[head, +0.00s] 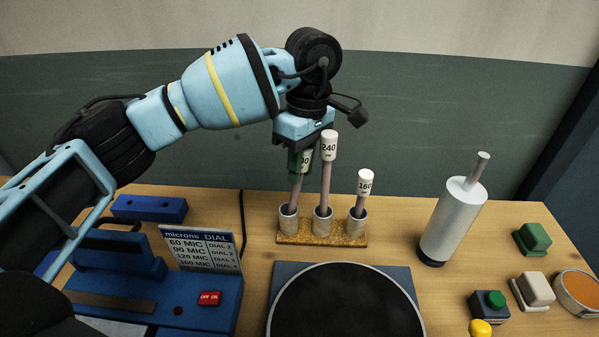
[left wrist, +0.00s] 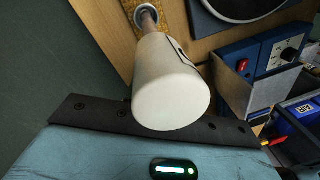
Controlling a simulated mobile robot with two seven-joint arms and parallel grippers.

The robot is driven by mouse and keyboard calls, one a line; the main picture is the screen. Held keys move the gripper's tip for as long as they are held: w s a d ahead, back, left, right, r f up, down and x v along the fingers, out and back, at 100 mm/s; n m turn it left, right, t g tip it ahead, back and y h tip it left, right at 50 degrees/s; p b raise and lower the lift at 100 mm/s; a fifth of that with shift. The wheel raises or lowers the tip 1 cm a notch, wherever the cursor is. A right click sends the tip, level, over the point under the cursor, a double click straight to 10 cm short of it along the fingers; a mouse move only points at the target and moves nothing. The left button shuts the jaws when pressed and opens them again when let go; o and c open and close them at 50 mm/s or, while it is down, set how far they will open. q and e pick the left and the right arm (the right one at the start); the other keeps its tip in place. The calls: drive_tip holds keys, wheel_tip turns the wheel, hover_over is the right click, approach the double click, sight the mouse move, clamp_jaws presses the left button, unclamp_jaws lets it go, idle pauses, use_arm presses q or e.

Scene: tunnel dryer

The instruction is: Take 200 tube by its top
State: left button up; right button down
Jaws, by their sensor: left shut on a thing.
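Three white-capped tubes stand in cups on a cork rack. My left gripper (head: 301,160) is shut on the top of the leftmost tube (head: 296,190), whose label is partly hidden and shows only its last digits. Its lower end is in the left cup, and it leans slightly. A large white cap (left wrist: 172,90) fills the middle of the left wrist view, with its stem running down to a cup. The 240 tube (head: 326,180) stands just right of the gripper, very close to it. The shorter 160 tube (head: 361,190) is farther right. My right gripper is not in view.
The cork rack (head: 340,241) stands behind a black round plate (head: 345,305). A blue device (head: 205,300) with a microns dial sign (head: 202,248) is at left. A white cylinder (head: 453,220) with a rod stands at right, near small blocks and buttons.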

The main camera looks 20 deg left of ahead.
use_arm(q)
wheel_tip(320, 180, up, 10)
drive_tip(key=shift+f, duration=0.2)
